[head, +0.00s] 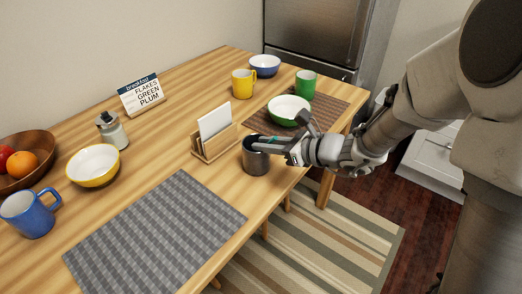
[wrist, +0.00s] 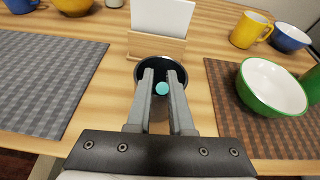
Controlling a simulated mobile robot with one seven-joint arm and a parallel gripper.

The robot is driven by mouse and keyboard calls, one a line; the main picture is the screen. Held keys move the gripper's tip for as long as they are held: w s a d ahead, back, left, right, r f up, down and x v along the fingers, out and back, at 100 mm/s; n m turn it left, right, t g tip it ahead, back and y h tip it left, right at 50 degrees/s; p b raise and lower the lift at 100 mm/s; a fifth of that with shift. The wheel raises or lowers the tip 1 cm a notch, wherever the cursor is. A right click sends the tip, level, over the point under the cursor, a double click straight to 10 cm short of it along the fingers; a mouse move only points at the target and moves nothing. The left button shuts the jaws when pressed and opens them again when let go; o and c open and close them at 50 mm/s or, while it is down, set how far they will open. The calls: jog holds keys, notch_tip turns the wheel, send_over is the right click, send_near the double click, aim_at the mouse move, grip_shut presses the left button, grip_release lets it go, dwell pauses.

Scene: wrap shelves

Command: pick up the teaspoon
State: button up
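A dark grey cup (head: 256,163) stands near the front edge of the wooden table, and its rim shows in the wrist view (wrist: 138,72). A small round teal end (wrist: 162,88) shows over the cup, probably the tip of the teaspoon's handle; a bit of teal also shows in the head view (head: 274,138). The rest of the spoon is hidden. My gripper (wrist: 161,77) is over the cup's mouth, its fingers apart on either side of the teal end with a gap at each side. In the head view my gripper (head: 264,143) reaches in from the right.
A wooden holder (head: 214,146) with a white card stands just behind the cup. A grey placemat (head: 155,235) is left; a brown placemat (head: 328,111) with a green bowl (head: 289,110) is right. Yellow (head: 242,84) and green (head: 305,84) mugs stand farther back.

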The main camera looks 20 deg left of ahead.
grip_shut()
